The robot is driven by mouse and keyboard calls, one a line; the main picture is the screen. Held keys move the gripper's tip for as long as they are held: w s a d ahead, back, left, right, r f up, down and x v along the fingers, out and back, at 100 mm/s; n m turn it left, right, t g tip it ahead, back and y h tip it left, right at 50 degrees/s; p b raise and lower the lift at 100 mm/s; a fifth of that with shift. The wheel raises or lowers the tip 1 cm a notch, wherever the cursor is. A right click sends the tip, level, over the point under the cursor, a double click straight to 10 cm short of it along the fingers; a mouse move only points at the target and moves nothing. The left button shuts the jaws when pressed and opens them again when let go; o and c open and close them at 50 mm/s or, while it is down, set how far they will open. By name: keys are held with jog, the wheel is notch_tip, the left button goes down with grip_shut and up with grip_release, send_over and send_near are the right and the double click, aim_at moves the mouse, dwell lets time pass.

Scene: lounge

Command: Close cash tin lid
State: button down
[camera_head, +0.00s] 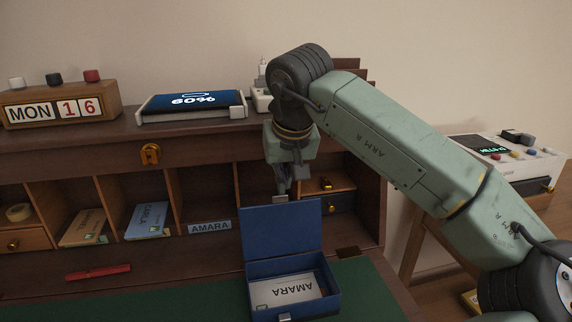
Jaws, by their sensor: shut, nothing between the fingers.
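The blue cash tin (324,303) stands on the green desk mat, near the front. Its blue lid (281,231) is open and stands almost upright at the tin's back edge. A small metal latch piece shows at the lid's top edge. A light card marked AMARA (292,290) lies inside the tin, upside down to my view. My gripper (284,190) points down just above the lid's top edge and looks shut and empty. Whether its tips touch the lid or stand behind it is hard to tell.
The desk hutch behind has pigeonholes with envelopes (149,220) and an AMARA label (209,227). A red stick-like item (98,272) lies at left. A calendar (62,107) and a phone on a stand (192,106) sit on top. The mat (195,293) left of the tin is clear.

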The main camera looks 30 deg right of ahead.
jog(key=shift+w+f, duration=0.15)
jog(key=shift+f, duration=0.15)
